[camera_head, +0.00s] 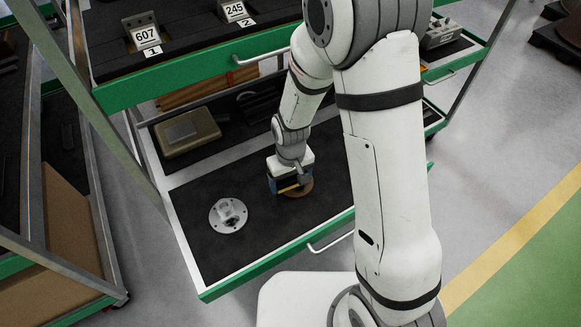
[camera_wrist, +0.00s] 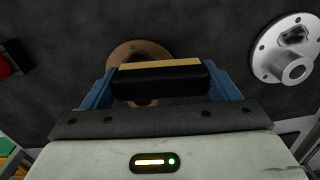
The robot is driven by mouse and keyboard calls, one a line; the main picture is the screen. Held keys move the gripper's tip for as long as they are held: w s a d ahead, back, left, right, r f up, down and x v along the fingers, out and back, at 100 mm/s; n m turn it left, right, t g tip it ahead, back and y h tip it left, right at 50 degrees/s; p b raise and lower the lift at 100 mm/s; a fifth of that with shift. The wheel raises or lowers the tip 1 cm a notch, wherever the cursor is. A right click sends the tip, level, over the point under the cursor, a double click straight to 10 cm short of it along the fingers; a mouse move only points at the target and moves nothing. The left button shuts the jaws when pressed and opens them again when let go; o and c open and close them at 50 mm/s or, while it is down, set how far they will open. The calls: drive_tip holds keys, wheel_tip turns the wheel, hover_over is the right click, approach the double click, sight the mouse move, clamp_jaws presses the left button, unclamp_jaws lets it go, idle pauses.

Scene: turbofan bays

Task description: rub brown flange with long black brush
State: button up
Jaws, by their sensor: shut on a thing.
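The brown flange (camera_head: 298,188) lies on the black mat of the open lower drawer, partly hidden behind my gripper. It also shows in the wrist view (camera_wrist: 140,50), where the brush covers part of it. My gripper (camera_head: 290,184) is over the flange. In the wrist view my gripper's blue fingers (camera_wrist: 162,88) are shut on the long black brush (camera_wrist: 160,82), a black block with a tan strip along its far edge. The brush is at the flange; I cannot tell whether it touches it.
A silver flange (camera_head: 228,215) lies on the mat to the left of the brown one. A tan case (camera_head: 187,132) sits behind it. The green-edged upper drawer (camera_head: 200,75) overhangs the back, bearing number plates. Bare mat lies in front of the silver flange.

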sight(291, 178)
drive_tip(key=shift+r+p, duration=1.05)
drive_tip(key=shift+r, duration=0.9)
